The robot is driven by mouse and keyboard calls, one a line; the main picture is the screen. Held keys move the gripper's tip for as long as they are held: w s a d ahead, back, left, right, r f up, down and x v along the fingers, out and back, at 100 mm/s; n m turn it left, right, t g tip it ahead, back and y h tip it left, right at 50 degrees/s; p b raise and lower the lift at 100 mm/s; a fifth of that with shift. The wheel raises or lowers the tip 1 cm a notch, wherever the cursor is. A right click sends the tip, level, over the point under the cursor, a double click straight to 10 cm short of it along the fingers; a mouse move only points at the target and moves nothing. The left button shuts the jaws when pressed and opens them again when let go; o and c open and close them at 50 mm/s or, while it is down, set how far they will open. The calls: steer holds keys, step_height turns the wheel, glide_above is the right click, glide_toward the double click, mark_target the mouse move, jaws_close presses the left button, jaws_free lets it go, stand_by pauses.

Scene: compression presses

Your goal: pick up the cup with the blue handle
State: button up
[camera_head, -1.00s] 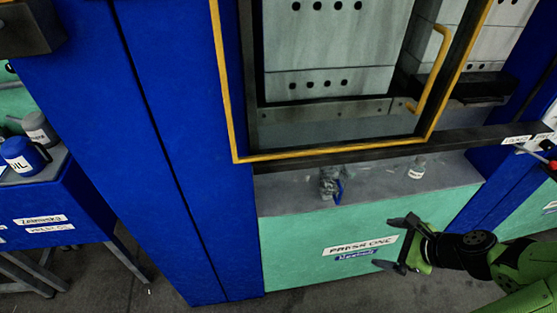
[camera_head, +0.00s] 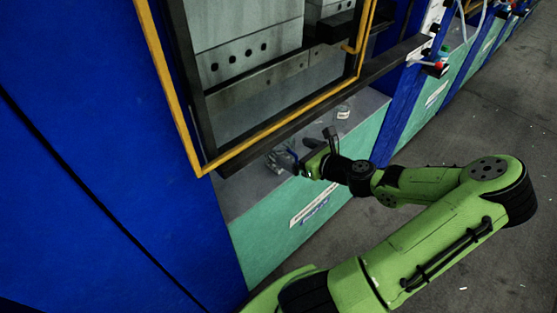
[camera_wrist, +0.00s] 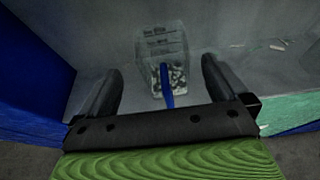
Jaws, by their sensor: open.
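The cup (camera_wrist: 150,50) is clear, has printed marks on its wall and holds pale and dark pellets. Its blue handle (camera_wrist: 167,88) points toward my gripper (camera_wrist: 160,72) in the wrist view. The cup stands on the grey ledge of the press. My gripper is open, with one finger on each side of the handle's line. The cup appears beyond the fingertips, and nothing is held. In the head view the cup (camera_head: 279,160) is small and partly hidden, just left of my gripper (camera_head: 313,154).
A small labelled container (camera_head: 343,113) stands farther along the grey ledge (camera_head: 245,190). The yellow-edged press door frame (camera_head: 270,124) hangs above the ledge. A blue press column (camera_head: 120,170) rises at the left. Open floor (camera_head: 480,120) lies to the right.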

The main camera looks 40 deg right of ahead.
mark_target(288, 148)
steer(key=b+x, duration=0.2)
steer(key=x, duration=0.3)
steer(key=shift+w+d+f, duration=0.1)
steer(key=shift+w+f, duration=0.05)
steer(key=shift+f, duration=0.05)
steer(key=shift+w, duration=0.4)
steer(key=shift+c, duration=0.6)
steer(key=c, duration=1.2)
